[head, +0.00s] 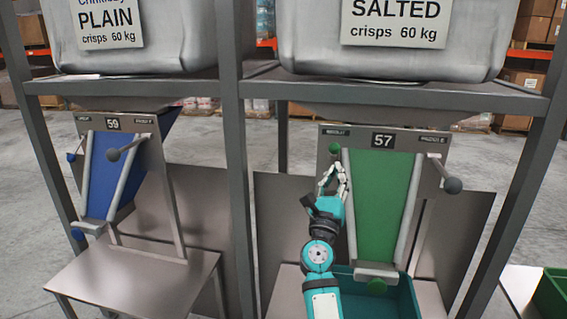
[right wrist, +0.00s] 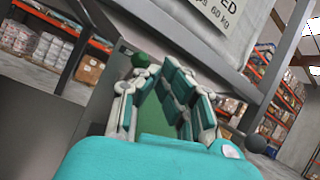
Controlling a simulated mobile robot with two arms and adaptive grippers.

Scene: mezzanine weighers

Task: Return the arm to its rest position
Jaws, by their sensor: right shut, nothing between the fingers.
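My right gripper (head: 334,178) is in front of the upper left part of the green chute marked 57 (head: 383,190), below the sack labelled salted crisps. Its fingers point up and are shut with nothing between them. In the right wrist view its fingers (right wrist: 155,85) close together, with a green knob (right wrist: 139,60) just beyond them. That green knob (head: 335,148) sits at the chute's upper left, close to the fingertips; I cannot tell if they touch. My right arm (head: 318,255) reaches up from the bottom of the head view. My left gripper is not in view.
A teal bin (head: 395,300) stands under the green chute, beside my arm. A dark ball-ended lever (head: 452,185) sticks out at the chute's right. Grey frame posts (head: 232,160) stand left and right. A blue chute marked 59 (head: 108,170) stands at left above a bare metal table (head: 135,285).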

